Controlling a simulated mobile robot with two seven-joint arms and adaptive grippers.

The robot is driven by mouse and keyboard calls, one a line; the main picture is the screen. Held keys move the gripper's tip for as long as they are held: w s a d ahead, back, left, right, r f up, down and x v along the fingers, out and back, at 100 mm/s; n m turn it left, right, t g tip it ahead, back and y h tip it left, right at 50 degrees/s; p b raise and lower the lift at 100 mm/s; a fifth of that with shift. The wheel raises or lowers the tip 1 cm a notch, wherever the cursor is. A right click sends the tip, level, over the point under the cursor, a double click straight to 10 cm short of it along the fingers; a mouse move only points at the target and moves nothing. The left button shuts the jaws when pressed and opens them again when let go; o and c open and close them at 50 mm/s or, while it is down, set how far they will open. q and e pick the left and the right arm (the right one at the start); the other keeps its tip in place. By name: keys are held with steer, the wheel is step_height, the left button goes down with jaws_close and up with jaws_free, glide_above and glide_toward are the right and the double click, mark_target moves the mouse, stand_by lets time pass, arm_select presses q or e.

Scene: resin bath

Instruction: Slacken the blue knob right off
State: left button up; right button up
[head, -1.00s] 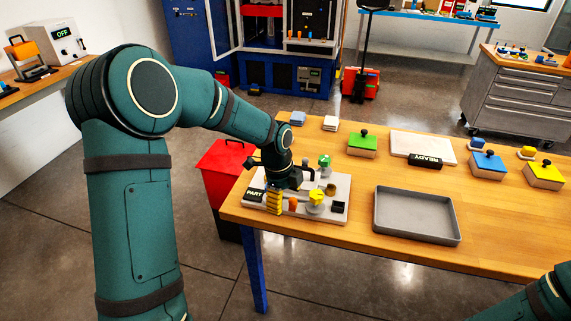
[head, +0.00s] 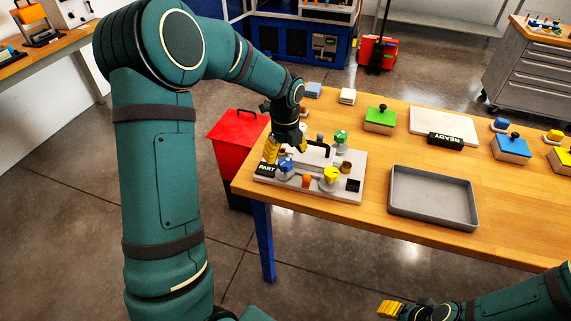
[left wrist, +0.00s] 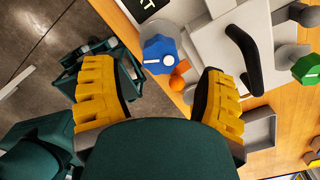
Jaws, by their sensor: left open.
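The blue knob (head: 285,166) stands at the front left of the pale fixture (head: 351,190) on the wooden table. My left gripper (head: 284,150) is above and just behind it in the head view. The left wrist view shows the left gripper (left wrist: 155,75) open, its yellow fingers wide apart and empty. The blue knob (left wrist: 159,54), with a white mark on top, appears in the gap between the fingertips, touching neither. My right gripper (head: 390,309) shows only at the bottom edge of the head view; its jaws are unclear.
The fixture also carries a yellow knob (head: 331,178), a green knob (head: 341,136), a black handle (head: 320,148) and an orange piece (head: 307,181). A grey tray (head: 433,221) lies to its right. A red bin (head: 236,135) stands left of the table.

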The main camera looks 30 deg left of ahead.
mark_target(285, 162)
arm_select(q)
steer(key=shift+f, duration=2)
steer(key=c, duration=1.2)
